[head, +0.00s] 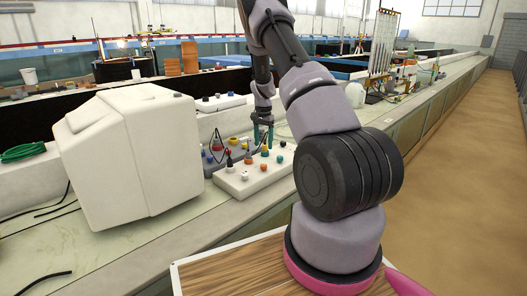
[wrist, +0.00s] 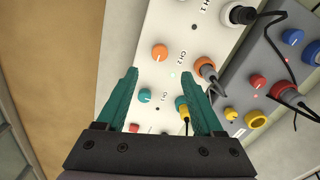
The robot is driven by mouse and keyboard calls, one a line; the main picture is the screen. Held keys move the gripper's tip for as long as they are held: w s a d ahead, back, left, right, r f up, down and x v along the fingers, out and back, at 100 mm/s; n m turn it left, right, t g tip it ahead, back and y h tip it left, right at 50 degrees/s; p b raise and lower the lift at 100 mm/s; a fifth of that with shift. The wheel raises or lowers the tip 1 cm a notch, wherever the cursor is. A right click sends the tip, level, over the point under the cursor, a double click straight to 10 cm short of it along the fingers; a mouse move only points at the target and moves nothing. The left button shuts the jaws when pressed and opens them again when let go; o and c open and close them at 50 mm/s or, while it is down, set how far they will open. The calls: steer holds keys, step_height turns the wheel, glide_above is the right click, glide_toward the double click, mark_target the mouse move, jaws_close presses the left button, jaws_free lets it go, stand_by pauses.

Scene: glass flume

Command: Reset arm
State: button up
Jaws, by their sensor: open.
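My gripper (head: 263,133) is at the end of my arm, pointing down over the white control box in the head view. In the wrist view my gripper (wrist: 160,95) has its two teal fingers spread apart, with nothing held between them. The white control box (head: 230,185) carries several coloured knobs and plugs. In the wrist view the white box (wrist: 178,25) shows an orange knob (wrist: 160,52) and a teal knob (wrist: 144,95) between or near the fingers. A yellow plug (wrist: 183,107) with a dark cable is beside the right finger. I cannot tell whether the finger touches it.
A large white housing (head: 125,150) stands left of the control box. A grey box (wrist: 245,90) with knobs and cabled plugs lies beside the white one. A green cable coil (head: 22,152) and black cables lie at left. The brown floor (head: 460,180) at right is clear.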

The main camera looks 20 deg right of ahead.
steer(key=shift+r, duration=0.25)
steer(key=s+a+r+n+t+y, duration=0.1)
steer(key=s+a+r, duration=0.25)
steer(key=r, duration=0.55)
steer(key=s+a+r+n+t, duration=0.1)
steer(key=s+a+r, duration=0.3)
steer(key=r, duration=0.5)
steer(key=s+a+r+n+t+y, duration=0.1)
steer(key=s+a+r, duration=0.3)
steer(key=r, duration=0.5)
steer(key=s+a+r+n+t, duration=0.1)
steer(key=s+a+r, duration=0.1)
steer(key=s, duration=0.6)
steer(key=s+a+r+n+t, duration=0.1)
steer(key=s+r, duration=0.3)
steer(key=s, duration=0.5)
steer(key=s+a+r+n+t, duration=0.2)
steer(key=s+a+r, duration=0.1)
steer(key=s, duration=0.6)
steer(key=shift+a, duration=0.35)
steer(key=shift+w, duration=0.1)
